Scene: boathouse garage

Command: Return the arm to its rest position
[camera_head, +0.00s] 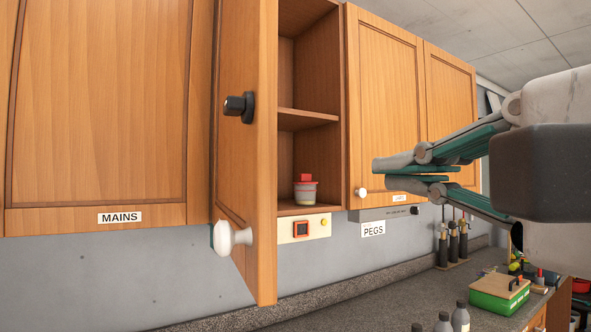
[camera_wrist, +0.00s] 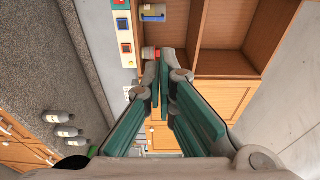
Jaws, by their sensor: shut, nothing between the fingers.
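My gripper (camera_head: 376,167) is shut and empty, held in the air at the right of the head view, in front of the closed wall cupboard doors. Its green-padded fingers point left, toward the open cupboard (camera_head: 308,163). In the wrist view the fingertips of my gripper (camera_wrist: 159,60) are together, just below a small red item in the picture. A white and grey cup with a red top (camera_head: 305,190) stands on the cupboard's lower shelf, apart from my gripper.
The open cupboard door (camera_head: 242,150) with its white knob juts out left of my gripper. Below runs a grey counter (camera_head: 400,292) with several bottles (camera_head: 460,316), a green box (camera_head: 499,293) and dark upright tools (camera_head: 453,243). A PEGS label (camera_head: 373,229) hangs below the cupboards.

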